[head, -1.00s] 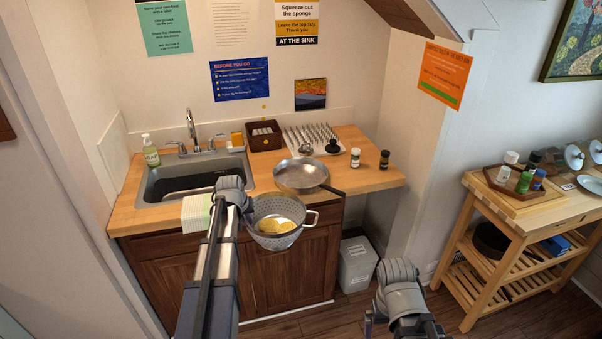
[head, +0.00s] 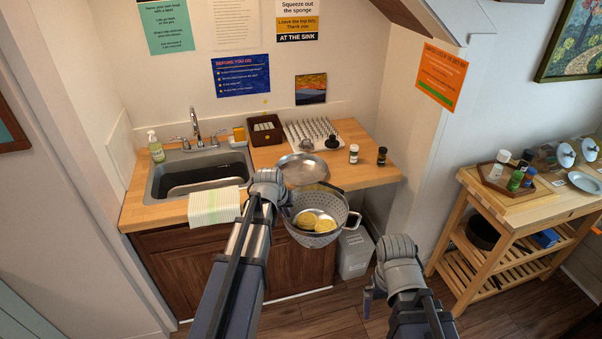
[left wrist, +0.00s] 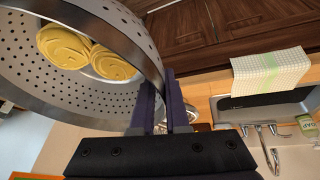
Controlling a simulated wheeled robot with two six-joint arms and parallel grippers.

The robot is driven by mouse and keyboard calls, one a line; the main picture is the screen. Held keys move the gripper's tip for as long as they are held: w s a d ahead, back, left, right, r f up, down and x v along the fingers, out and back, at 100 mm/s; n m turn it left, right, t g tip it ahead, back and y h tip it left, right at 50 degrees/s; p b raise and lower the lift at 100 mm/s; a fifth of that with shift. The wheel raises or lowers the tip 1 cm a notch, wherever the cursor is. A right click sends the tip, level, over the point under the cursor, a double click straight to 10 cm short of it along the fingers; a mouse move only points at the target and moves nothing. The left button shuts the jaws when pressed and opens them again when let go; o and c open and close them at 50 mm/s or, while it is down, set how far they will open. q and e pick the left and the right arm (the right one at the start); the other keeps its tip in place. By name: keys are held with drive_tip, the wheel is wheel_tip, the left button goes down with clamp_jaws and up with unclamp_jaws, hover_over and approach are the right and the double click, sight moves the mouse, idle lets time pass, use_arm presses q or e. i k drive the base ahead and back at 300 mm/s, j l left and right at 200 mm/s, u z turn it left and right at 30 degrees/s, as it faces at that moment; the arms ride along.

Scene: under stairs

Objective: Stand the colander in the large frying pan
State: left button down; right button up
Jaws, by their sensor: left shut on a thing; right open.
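The metal colander (head: 318,239) has small holes and loop handles, and holds yellow round pieces (head: 314,222). My left gripper (head: 283,197) is shut on its left rim; the left wrist view shows the fingers (left wrist: 166,105) pinching the rim of the colander (left wrist: 45,105). The colander hangs in front of the counter's front edge. The large frying pan (head: 298,166) lies on the counter behind it; the colander hides its near part and handle. My right gripper (head: 368,302) is low at the front, empty and apart from everything; its fingers are only partly visible.
The wooden counter (head: 368,172) carries a sink (head: 200,170), a brown box (head: 264,130), a spiked drying rack (head: 312,133) and two small jars right of the pan. A towel (head: 215,206) hangs over the front edge. A grey bin (head: 354,254) stands below. A wooden trolley (head: 490,210) is at right.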

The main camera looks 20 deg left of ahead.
sight(301, 174)
drive_tip(key=i+j, duration=0.3)
drive_tip(key=i, duration=0.15)
drive_tip(key=i+j, duration=0.3)
drive_tip(key=i, duration=0.15)
drive_tip(key=i+j, duration=0.3)
drive_tip(key=i, duration=0.15)
